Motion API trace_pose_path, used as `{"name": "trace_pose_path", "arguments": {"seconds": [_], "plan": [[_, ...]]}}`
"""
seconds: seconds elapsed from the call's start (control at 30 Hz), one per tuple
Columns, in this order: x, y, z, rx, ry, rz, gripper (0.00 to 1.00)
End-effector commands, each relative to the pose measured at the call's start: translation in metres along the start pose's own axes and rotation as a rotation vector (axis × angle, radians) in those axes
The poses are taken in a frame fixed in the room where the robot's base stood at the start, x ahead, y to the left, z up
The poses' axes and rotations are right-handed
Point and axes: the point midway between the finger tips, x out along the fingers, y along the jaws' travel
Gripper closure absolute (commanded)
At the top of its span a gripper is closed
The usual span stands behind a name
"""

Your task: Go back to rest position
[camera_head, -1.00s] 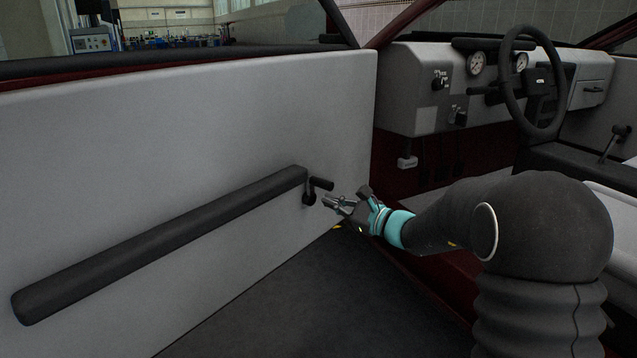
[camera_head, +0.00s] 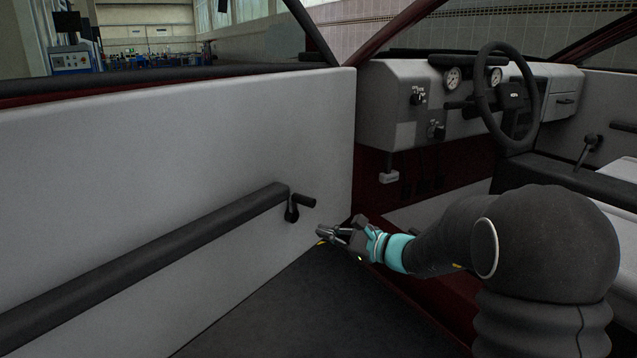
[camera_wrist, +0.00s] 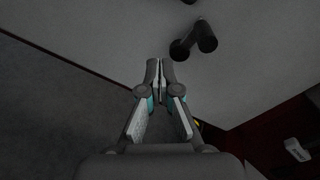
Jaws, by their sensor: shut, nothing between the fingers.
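My gripper (camera_head: 322,232) is shut and empty in the head view. It is in front of the grey door panel, a little below and to the right of the black window crank (camera_head: 294,207), and apart from it. In the wrist view the two fingertips of my gripper (camera_wrist: 160,66) are together with nothing between them. The crank (camera_wrist: 196,40) shows beyond them to the upper right, with a clear gap.
A long black armrest (camera_head: 140,268) runs along the door panel (camera_head: 160,150). The dashboard (camera_head: 400,105) and steering wheel (camera_head: 508,98) are at the back right. Dark floor (camera_head: 300,310) is clear below my gripper.

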Motion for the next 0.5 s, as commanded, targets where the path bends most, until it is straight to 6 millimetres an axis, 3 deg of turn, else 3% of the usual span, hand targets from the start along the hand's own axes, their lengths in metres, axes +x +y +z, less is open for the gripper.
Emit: {"name": "trace_pose_path", "arguments": {"seconds": [0.17, 0.3, 0.5], "plan": [[-0.015, 0.072, -0.024, -0.123, 0.098, 0.258, 1.00], [-0.047, 0.118, -0.016, -0.284, 0.158, 0.474, 1.00], [-0.110, 0.162, 0.007, -0.555, 0.234, 0.760, 1.00]]}}
